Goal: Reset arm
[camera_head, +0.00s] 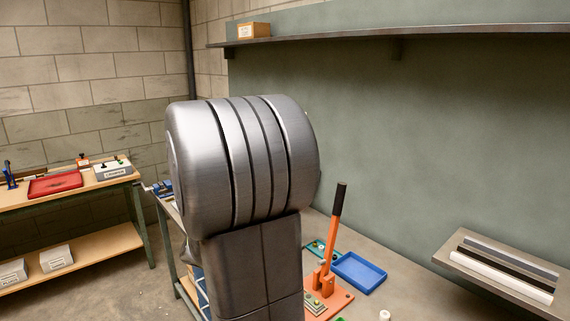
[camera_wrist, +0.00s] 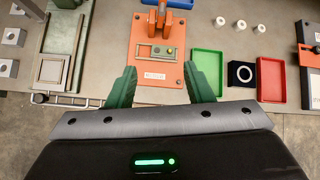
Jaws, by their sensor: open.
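My gripper (camera_wrist: 160,88) shows in the wrist view with its two green fingers spread wide and nothing between them. It is above the front edge of the bench, in front of the orange fly press (camera_wrist: 155,60). The press base carries a small metal plate with a green part and a label. In the head view the orange press (camera_head: 325,275) stands on the bench with its black-handled lever (camera_head: 338,203) pointing up. My own grey arm fills the middle of the head view and hides part of the bench; my gripper is hidden there.
In the wrist view a green tray (camera_wrist: 208,53) and a red tray (camera_wrist: 271,95) lie right of the press, with a black block with a white ring (camera_wrist: 242,73) between them. A metal fixture (camera_wrist: 50,73) stands left. In the head view are a blue tray (camera_head: 360,272) and a wall shelf (camera_head: 440,33).

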